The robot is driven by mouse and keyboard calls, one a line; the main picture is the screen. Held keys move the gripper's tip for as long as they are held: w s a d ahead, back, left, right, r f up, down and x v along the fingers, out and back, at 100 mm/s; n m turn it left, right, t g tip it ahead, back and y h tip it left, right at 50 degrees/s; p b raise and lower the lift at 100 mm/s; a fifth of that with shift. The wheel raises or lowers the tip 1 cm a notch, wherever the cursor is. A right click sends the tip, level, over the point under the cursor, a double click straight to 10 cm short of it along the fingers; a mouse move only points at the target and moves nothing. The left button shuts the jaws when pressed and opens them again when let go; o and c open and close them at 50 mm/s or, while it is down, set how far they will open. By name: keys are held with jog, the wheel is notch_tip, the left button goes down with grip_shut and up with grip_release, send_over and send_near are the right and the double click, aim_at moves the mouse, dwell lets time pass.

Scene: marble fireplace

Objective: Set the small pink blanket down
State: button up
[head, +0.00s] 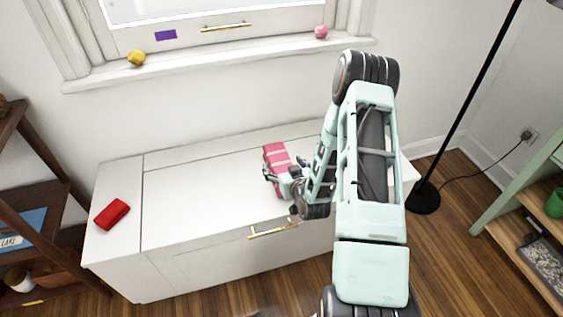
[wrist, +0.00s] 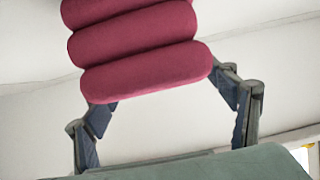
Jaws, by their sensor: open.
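The small pink blanket (head: 277,157) is a striped, folded bundle on the white cabinet top (head: 205,190), right of its middle. In the wrist view the blanket (wrist: 138,45) fills the upper middle as several rounded, reddish-pink folds. My gripper (head: 276,177) is at the blanket's near end, with its fingers spread. In the wrist view my gripper (wrist: 165,110) is open, one finger on each side of the blanket's near end. Whether the fingers touch the blanket cannot be told. Part of the blanket's right side is hidden by my gripper in the head view.
A red block-like item (head: 112,213) lies at the cabinet's left end. A yellow object (head: 136,58) and a pink ball (head: 321,31) sit on the windowsill. A floor lamp (head: 424,196) stands right of the cabinet. The cabinet top's middle is clear.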

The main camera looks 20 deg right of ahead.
jog(key=p+v, duration=0.1)
jog(key=v, duration=0.9)
jog(key=shift+r, duration=0.2)
